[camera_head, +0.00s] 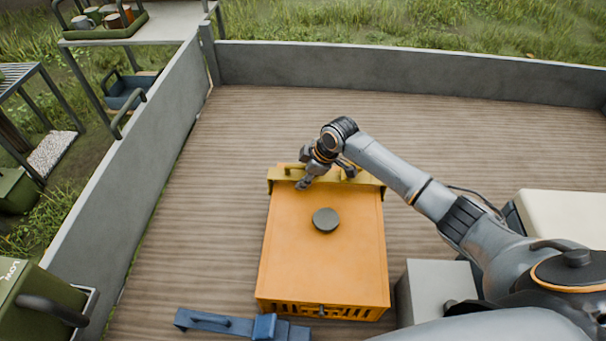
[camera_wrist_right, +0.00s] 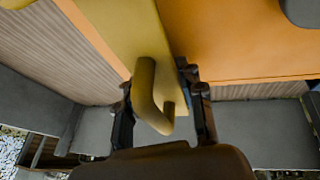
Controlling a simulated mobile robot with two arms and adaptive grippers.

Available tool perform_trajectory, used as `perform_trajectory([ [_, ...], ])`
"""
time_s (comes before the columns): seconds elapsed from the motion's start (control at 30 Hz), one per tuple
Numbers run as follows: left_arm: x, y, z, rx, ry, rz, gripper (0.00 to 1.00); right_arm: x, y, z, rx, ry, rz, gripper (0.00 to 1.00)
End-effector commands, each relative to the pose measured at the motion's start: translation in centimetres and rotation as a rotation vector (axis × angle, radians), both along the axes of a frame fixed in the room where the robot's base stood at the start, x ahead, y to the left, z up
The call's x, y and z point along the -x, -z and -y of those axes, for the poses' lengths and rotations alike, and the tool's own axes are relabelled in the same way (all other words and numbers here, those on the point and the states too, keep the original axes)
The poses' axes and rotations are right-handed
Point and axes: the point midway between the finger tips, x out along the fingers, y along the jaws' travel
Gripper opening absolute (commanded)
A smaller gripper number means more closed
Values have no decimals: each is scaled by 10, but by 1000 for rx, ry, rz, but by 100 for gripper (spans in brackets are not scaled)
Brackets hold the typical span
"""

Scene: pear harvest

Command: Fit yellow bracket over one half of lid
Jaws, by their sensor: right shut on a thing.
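The yellow bracket (camera_head: 370,179) lies along the far edge of the orange lid (camera_head: 290,235), which has a dark round knob (camera_head: 326,220) in its middle. My right gripper (camera_head: 306,182) is at the bracket's left part. In the right wrist view, the bracket (camera_wrist_right: 122,32) runs beside the orange lid surface (camera_wrist_right: 225,45). Its curved handle (camera_wrist_right: 146,95) is between the fingers of my right gripper (camera_wrist_right: 163,108), which is shut on it. Whether the bracket is fully seated on the lid edge cannot be told. My left gripper is not in view.
A blue bracket-like piece (camera_head: 225,323) lies by the near left corner of the orange box. Grey walls (camera_head: 400,68) bound the wooden deck (camera_head: 470,125). A grey box (camera_head: 437,290) stands right of the orange box. The deck left and beyond is clear.

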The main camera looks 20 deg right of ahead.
Motion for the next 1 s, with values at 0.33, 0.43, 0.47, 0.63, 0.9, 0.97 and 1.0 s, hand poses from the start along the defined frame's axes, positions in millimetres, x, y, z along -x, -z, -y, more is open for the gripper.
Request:
perform_trajectory([
  [0.33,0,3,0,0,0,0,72,0,5,0,0,0,0,0],
  [0.43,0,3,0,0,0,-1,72,0,5,0,0,0,0,46],
  [0.47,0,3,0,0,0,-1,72,0,5,0,0,0,0,52],
  [0.63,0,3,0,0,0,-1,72,0,5,0,0,0,-1,64],
  [0.9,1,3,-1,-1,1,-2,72,1,1,1,0,-1,0,64],
  [0.97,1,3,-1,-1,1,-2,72,3,-4,3,0,-1,0,64],
  [1.0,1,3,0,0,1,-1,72,5,-10,5,0,-2,2,64],
])
